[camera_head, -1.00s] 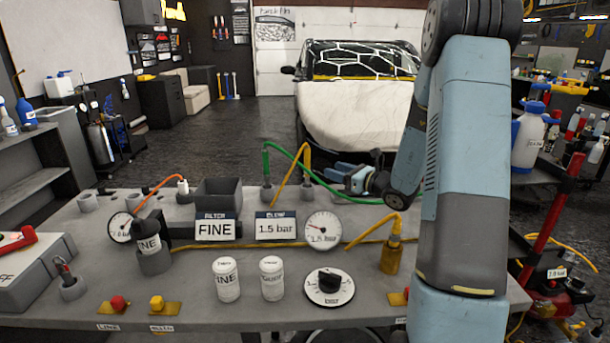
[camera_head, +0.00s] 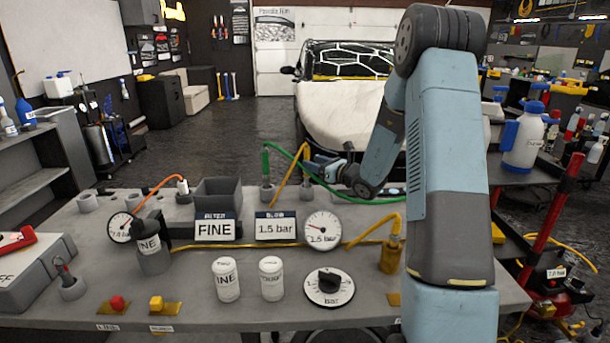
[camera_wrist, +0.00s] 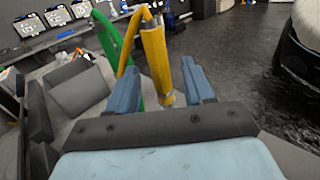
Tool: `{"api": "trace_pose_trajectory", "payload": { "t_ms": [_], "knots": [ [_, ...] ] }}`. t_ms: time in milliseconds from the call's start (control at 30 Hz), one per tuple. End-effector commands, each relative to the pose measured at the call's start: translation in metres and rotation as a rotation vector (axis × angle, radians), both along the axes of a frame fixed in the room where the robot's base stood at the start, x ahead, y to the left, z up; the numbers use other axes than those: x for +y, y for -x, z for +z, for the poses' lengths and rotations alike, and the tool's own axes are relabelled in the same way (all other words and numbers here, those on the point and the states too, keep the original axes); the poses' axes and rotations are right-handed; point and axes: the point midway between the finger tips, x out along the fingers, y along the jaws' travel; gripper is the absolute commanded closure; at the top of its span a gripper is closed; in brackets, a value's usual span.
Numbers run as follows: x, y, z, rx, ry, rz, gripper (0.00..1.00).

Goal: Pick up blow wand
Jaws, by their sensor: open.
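A yellow wand (camera_head: 305,162) stands upright in a holder at the back of the bench, with a yellow hose bending down from its top. A green wand (camera_head: 266,163) with a green hose stands in a holder to its left. No readable label shows which is the blow wand. My gripper (camera_head: 318,168) is open, just right of the yellow wand in the head view. In the wrist view, the yellow wand (camera_wrist: 155,55) shows between my two blue fingers (camera_wrist: 162,88), with nothing gripped. I cannot tell whether either finger touches it.
A grey bin (camera_head: 218,195), a FINE sign (camera_head: 215,230), a 1.5 bar sign (camera_head: 276,228) and a gauge (camera_head: 322,231) stand left and in front. A brass fitting with a yellow hose (camera_head: 391,256) is nearer. Two white canisters and a dial occupy the front.

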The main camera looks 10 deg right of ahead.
Motion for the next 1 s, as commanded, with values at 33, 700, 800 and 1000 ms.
{"api": "trace_pose_trajectory", "payload": {
  "t_ms": [33,700,800,1000],
  "knots": [
    [0.004,-0.006,0.0,-0.001,-0.001,0.002,0.48],
    [0.023,-0.033,0.0,0.0,0.0,0.002,0.65],
    [0.023,-0.033,0.0,0.0,0.0,0.002,0.75],
    [0.023,-0.032,0.0,0.0,0.0,0.002,0.94]
  ]
}}
